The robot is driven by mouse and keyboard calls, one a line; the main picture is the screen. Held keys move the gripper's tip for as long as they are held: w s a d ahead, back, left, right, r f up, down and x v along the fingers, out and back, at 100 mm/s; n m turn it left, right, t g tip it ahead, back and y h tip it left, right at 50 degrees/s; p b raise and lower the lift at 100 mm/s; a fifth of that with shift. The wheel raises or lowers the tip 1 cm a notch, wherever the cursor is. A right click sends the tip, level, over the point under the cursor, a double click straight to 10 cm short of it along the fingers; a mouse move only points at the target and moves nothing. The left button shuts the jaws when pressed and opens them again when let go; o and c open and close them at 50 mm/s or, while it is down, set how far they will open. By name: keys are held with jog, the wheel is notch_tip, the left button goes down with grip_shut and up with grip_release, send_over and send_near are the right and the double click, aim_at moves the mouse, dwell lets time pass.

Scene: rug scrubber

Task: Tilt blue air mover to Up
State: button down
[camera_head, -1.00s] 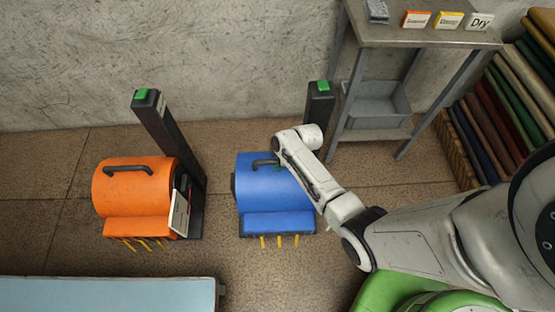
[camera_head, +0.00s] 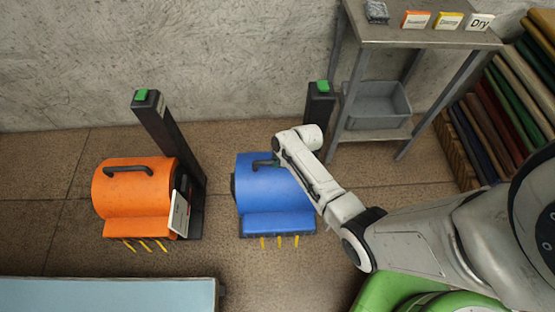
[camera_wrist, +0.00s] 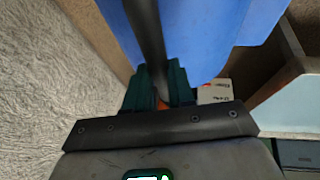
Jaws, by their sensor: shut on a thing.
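The blue air mover (camera_head: 270,190) stands on the brown floor in the middle of the head view, with yellow prongs at its front edge. Its dark handle (camera_head: 265,162) shows on top, partly covered by my wrist. In the wrist view the dark handle bar (camera_wrist: 147,35) runs across the blue body (camera_wrist: 225,20). My gripper (camera_wrist: 158,80) has its teal fingers on both sides of this bar and is shut on it. In the head view my fingers are mostly hidden behind my wrist. A dark post (camera_head: 319,105) with a green top stands behind.
An orange air mover (camera_head: 130,190) with its post (camera_head: 165,125) stands to the left. A metal table (camera_head: 425,38) with small labels and a grey bin (camera_head: 378,105) stands at the back right. Rolled rugs (camera_head: 510,100) are at the far right, a light blue surface (camera_head: 100,295) at the lower left.

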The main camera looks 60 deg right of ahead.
jog(key=shift+g+y, duration=0.4)
jog(key=w+d+b, duration=0.2)
jog(key=d+b, duration=0.1)
jog(key=shift+w+d+f, duration=0.1)
jog(key=shift+w+f, duration=0.15)
jog(key=shift+f, duration=0.15)
jog(key=shift+w+d+r, duration=0.2)
jog(key=shift+w+d, duration=0.1)
jog(key=shift+d, duration=0.1)
jog(key=c, duration=1)
grip_release()
jog(key=shift+o, duration=0.2)
jog(key=shift+r, duration=0.1)
jog(key=p+v, duration=0.3)
jog(key=v, duration=0.7)
jog(key=shift+s+r, duration=0.2)
jog(key=shift+r, duration=0.05)
jog(key=shift+d, duration=0.1)
jog(key=shift+c, duration=0.3)
